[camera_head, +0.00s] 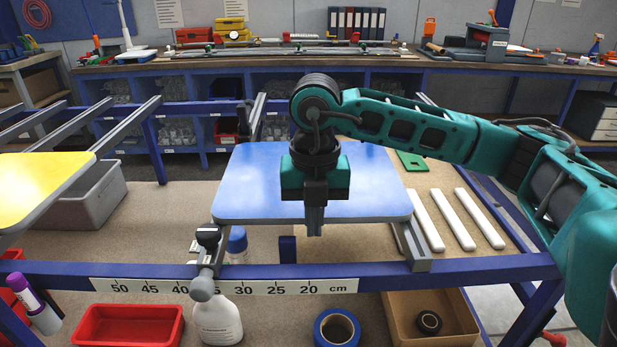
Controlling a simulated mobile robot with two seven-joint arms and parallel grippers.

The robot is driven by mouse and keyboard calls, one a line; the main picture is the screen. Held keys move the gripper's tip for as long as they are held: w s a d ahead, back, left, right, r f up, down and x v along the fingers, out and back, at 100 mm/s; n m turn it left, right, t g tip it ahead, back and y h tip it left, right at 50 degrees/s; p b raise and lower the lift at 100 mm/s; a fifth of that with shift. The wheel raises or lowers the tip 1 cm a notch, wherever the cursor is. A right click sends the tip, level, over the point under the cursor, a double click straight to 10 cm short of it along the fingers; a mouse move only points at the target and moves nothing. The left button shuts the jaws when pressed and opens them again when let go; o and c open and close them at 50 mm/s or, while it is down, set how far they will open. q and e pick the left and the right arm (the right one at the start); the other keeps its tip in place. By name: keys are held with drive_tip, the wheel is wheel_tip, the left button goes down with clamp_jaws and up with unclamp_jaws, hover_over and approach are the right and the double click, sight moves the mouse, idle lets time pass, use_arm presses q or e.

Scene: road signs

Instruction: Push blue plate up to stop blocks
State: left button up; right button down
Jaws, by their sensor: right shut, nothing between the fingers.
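The blue plate (382,190) lies flat across two grey rails in the middle of the view. My right gripper (314,226) points down over the plate's front edge, with its fingers shut and empty. The fingertips reach a little below that edge in the picture; whether they touch it I cannot tell. My right arm and gripper hide the plate's middle and part of its far edge. A dark block (244,120) stands at the far left end of the plate's rails, apparently a stop block. The right-hand one is hidden or not distinguishable. My left gripper is not in view.
A yellow plate (38,185) lies on rails at the left. A black-handled clamp (208,238) stands at the plate's front left corner. A blue front beam with a ruler (225,286) runs before it. White bars (452,219) lie at the right. A red tray (128,324) sits below.

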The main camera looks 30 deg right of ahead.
drive_tip(key=shift+w+d, duration=0.45)
drive_tip(key=shift+w, duration=0.2)
drive_tip(key=shift+s+a, duration=0.45)
drive_tip(key=shift+s, duration=0.25)
drive_tip(key=shift+s+a, duration=0.4)
drive_tip(key=shift+s, duration=0.25)
wheel_tip(320, 180, up, 8)
drive_tip(key=p, duration=0.5)
drive_tip(key=shift+p, duration=0.3)
